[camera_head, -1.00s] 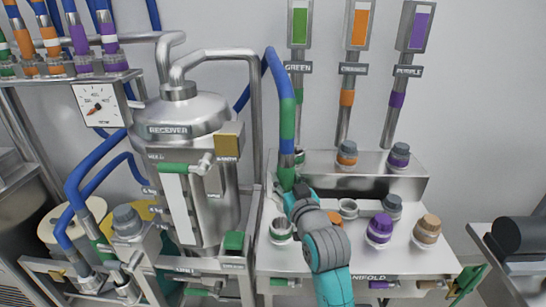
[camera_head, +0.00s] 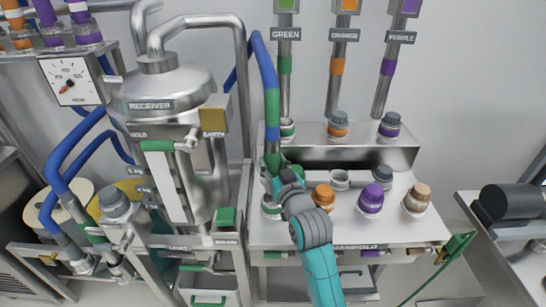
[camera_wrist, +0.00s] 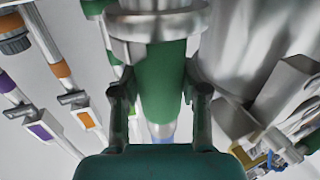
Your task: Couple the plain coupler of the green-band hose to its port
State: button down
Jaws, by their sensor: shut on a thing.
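The blue hose with a green band (camera_head: 272,102) hangs from the left and comes down to my gripper (camera_head: 279,178). Its green lower sleeve (camera_head: 272,150) enters between the fingers. In the wrist view my gripper (camera_wrist: 158,98) is shut around the green sleeve (camera_wrist: 165,75), with a metal ring (camera_wrist: 158,24) beyond it and blue hose (camera_wrist: 161,132) on the near side. The metal port with a green band (camera_head: 270,208) stands on the manifold deck just below my gripper. My gripper hides the coupler's end, so I cannot tell whether it touches the port.
Orange (camera_head: 323,198), purple (camera_head: 371,199) and tan (camera_head: 417,198) capped ports stand to the right on the deck. The raised back step (camera_head: 350,155) carries further capped ports. The receiver tank (camera_head: 165,100) and its pipe frame stand close on the left.

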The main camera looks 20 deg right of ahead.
jog(key=shift+s+r, duration=0.2)
jog(key=shift+r, duration=0.2)
jog(key=shift+f, duration=0.15)
jog(key=shift+f, duration=1.45)
jog(key=shift+f, duration=0.1)
jog(key=shift+f, duration=0.95)
jog(key=shift+f, duration=1.15)
dwell(0.6)
jog(key=c, duration=0.5)
grip_release()
